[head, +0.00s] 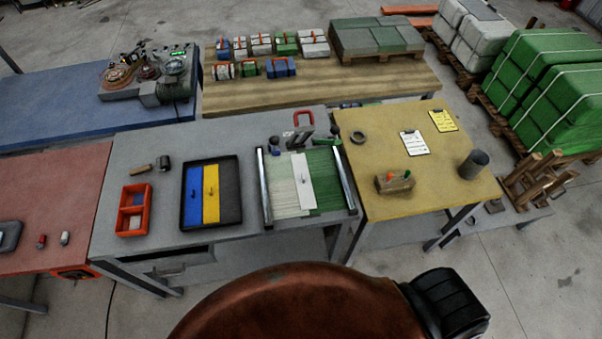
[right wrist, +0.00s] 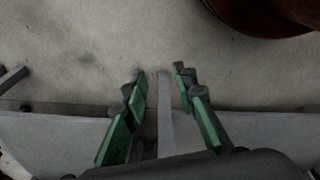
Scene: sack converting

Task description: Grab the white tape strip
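A white strip (head: 303,181) with a small dark peg on it lies over the white and green sheet (head: 325,178) between two metal rails on the grey table. It seems to be the white tape strip. A black tray (head: 231,222) to its left holds a blue strip (head: 193,194), a yellow strip (head: 211,192) and a dark grey one. My right gripper (right wrist: 160,74) is open in the right wrist view, with nothing visible held between its green-padded fingers. Floor and a grey edge lie beyond it; the white strip is not recognisable there. Neither gripper shows in the head view.
A yellow-topped table (head: 430,195) with clipboards, a wooden block and a dark cylinder (head: 474,163) adjoins on the right. Open floor lies in front.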

